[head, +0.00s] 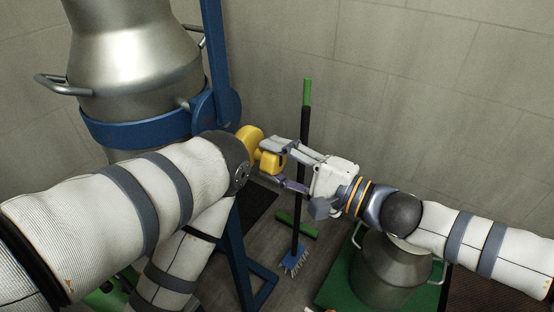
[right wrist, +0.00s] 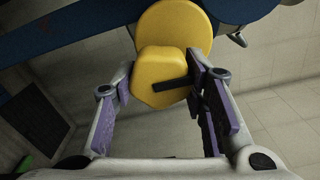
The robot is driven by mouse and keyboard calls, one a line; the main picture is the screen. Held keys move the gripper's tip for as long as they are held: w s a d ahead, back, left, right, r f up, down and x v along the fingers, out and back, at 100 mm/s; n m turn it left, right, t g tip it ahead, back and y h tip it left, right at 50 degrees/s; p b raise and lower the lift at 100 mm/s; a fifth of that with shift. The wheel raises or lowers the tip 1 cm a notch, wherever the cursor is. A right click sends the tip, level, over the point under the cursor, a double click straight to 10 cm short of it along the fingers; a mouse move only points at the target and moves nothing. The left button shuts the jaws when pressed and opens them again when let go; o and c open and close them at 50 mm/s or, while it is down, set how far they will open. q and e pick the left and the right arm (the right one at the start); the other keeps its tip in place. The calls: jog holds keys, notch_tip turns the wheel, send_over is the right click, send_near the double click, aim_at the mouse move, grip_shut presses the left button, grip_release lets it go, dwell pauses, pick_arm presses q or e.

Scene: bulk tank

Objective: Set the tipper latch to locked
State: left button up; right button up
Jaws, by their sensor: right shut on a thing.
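The tipper latch is a yellow knob (head: 271,163) in front of a yellow disc (head: 249,138), on the side of the tipper's blue frame (head: 213,108). In the right wrist view the knob (right wrist: 158,72) sits between my fingers, with a black bar across its lower right part. The larger yellow disc (right wrist: 172,28) is behind it. My right gripper (head: 275,166) is shut on the knob, reaching in from the right. I cannot read a locked or unlocked mark. My left arm crosses the left foreground; its gripper is not in view.
A large steel can (head: 140,60) sits in the tipper's blue band. A green-handled brush (head: 305,95) leans at the wall behind my right gripper. A lidded metal can (head: 385,270) stands on a green base (head: 335,285) below my right arm.

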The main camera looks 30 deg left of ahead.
dwell(0.3)
jog(key=o, duration=1.2)
jog(key=shift+c, duration=0.2)
jog(key=s+d, duration=0.1)
jog(key=d, duration=1.1)
